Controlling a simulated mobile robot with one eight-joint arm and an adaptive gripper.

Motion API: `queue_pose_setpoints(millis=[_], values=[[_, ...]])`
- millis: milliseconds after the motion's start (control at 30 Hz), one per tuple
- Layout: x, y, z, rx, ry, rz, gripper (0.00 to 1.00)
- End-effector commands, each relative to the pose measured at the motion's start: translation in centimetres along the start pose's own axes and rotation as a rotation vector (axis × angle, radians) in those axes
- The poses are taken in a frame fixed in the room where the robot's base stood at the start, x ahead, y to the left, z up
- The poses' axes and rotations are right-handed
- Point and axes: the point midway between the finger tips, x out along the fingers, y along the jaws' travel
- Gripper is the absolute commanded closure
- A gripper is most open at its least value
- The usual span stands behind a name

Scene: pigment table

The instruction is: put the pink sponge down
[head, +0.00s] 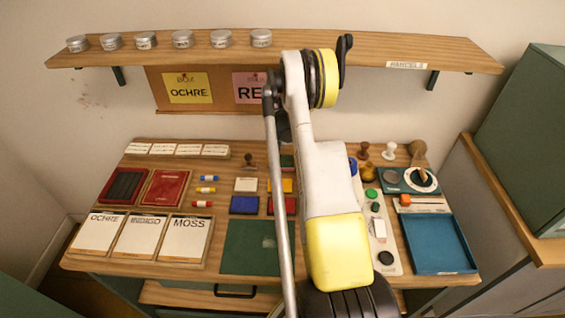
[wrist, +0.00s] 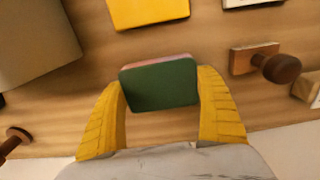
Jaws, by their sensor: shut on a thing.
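The pink sponge (wrist: 158,60) is between the yellow fingers of my gripper (wrist: 161,86) in the wrist view. Its dark green face is turned to the camera, and a thin pink edge shows along its far side. My gripper is shut on it, one finger against each end. Wooden tabletop shows around it; I cannot tell whether the sponge touches the wood. In the head view my arm covers the gripper and the sponge cannot be made out for sure.
In the wrist view a yellow pad (wrist: 150,12) lies beyond the sponge and a wooden stamp (wrist: 252,60) lies to its right. In the head view the table holds a green mat (head: 248,248), a blue tray (head: 440,272) and labelled cards (head: 140,237). A shelf (head: 200,43) spans above.

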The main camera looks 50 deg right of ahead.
Motion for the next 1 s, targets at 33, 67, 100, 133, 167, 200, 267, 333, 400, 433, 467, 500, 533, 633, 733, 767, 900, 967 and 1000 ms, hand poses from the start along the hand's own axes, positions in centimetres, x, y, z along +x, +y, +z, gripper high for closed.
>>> queue_pose_setpoints(millis=[33,67,100,133,167,200,267,333,400,433,467,500,533,633,733,767,900,967,1000], values=[[0.3,0.0,0.0,0.000,0.000,0.000,0.51],[0.4,0.0,0.0,0.000,0.000,0.000,0.51],[0.3,0.0,0.0,0.000,0.000,0.000,0.12],[0.3,0.0,0.0,0.000,0.000,0.000,0.03],[0.3,0.0,0.0,0.000,0.000,0.000,0.00],[0.3,0.0,0.0,0.000,0.000,0.000,0.00],[0.2,0.0,0.0,0.000,0.000,0.000,0.00],[0.2,0.0,0.0,0.000,0.000,0.000,0.00],[0.1,0.0,0.0,0.000,0.000,0.000,0.00],[-0.1,0.0,0.0,0.000,0.000,0.000,0.00],[-0.3,0.0,0.0,0.000,0.000,0.000,0.00],[-0.8,0.0,0.0,0.000,0.000,0.000,0.00],[-1.2,0.0,0.0,0.000,0.000,0.000,0.00],[-3.1,0.0,0.0,0.000,0.000,0.000,0.00],[-5.0,0.0,0.0,0.000,0.000,0.000,0.00],[-5.5,0.0,0.0,0.000,0.000,0.000,0.00],[-7.1,0.0,0.0,0.000,0.000,0.000,0.00],[-7.4,0.0,0.0,0.000,0.000,0.000,0.00],[-7.6,0.0,0.0,0.000,0.000,0.000,0.00]])
